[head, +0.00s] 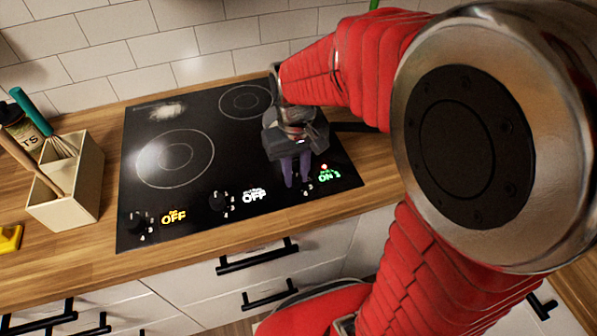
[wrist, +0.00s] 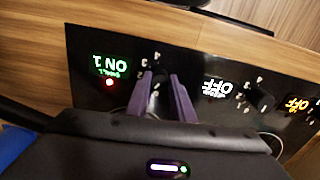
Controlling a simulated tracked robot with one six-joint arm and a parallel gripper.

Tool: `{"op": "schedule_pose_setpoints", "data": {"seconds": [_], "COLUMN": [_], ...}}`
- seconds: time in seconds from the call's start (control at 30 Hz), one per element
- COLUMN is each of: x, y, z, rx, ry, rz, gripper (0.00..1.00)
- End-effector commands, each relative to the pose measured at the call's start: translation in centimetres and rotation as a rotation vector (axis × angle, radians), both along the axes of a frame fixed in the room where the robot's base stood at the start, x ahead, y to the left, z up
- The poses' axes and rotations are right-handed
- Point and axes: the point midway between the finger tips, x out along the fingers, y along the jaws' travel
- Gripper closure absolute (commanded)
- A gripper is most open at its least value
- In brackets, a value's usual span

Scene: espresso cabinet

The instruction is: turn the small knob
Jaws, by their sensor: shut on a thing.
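The black cooktop (head: 235,120) has a row of knobs along its front edge. My gripper (head: 297,184) points down at the right-hand knob, its purple fingers hiding most of it in the head view. In the wrist view, my gripper (wrist: 159,79) has a finger on each side of that small black knob (wrist: 157,92) and is shut on it. Beside this knob a green label reads "ON 1" (head: 328,176), with a red light next to it. The label also shows in the wrist view (wrist: 110,64), upside down.
The middle knob (head: 219,202) has a white "OFF" label, and the left knob (head: 137,226) a yellow "OFF" label. A beige utensil box (head: 78,190) stands left of the cooktop. Drawers with black handles (head: 258,257) lie below the counter. A tiled wall is behind.

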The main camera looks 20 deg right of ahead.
Motion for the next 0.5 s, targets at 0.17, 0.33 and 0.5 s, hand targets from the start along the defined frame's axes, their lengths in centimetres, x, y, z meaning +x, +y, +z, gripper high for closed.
{"op": "schedule_pose_setpoints", "data": {"seconds": [0.17,0.33,0.5], "x": [0.01,0.0,0.0], "y": [-0.09,-0.07,-0.06], "z": [0.02,0.02,0.03], "rx": [-0.002,-0.002,-0.001], "ry": [0.0,0.0,0.0], "rz": [0.134,0.273,0.396], "gripper": [1.0,1.0,1.0]}}
